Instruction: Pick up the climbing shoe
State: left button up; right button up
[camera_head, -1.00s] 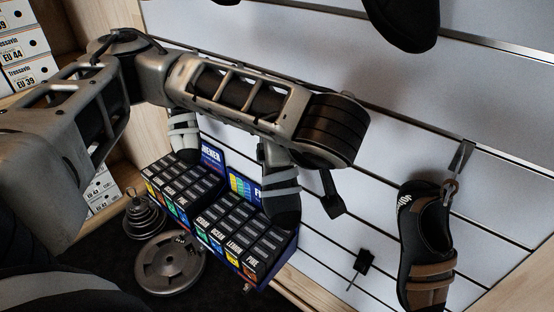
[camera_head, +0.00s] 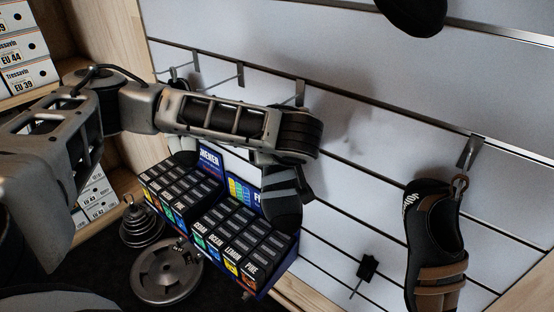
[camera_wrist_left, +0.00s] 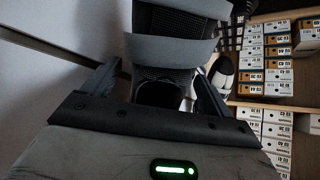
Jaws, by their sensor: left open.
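A dark climbing shoe with grey straps (camera_head: 284,190) hangs by the slatted wall, below the end of my left arm in the head view. In the left wrist view the grey-strapped shoe (camera_wrist_left: 172,50) reaches down between the two fingers of my left gripper (camera_wrist_left: 150,88). The gripper is open, with one finger on each side of the shoe; I cannot tell whether either touches it. In the head view the arm hides the gripper and the top of the shoe. A black and brown climbing shoe (camera_head: 434,250) hangs from a hook at right. My right gripper is not in view.
A display of small boxes (camera_head: 215,220) stands just below the grey-strapped shoe. Round metal weights (camera_head: 167,270) lie at lower left. Shoe boxes (camera_head: 25,60) fill shelves at far left. Metal hooks (camera_head: 228,73) stick out of the slatted wall. Another black shoe (camera_head: 412,14) hangs at top.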

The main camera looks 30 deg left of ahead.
pick_arm(q)
jog(key=shift+x, duration=1.05)
jog(key=c, duration=1.2)
jog(key=shift+d+r, duration=0.1)
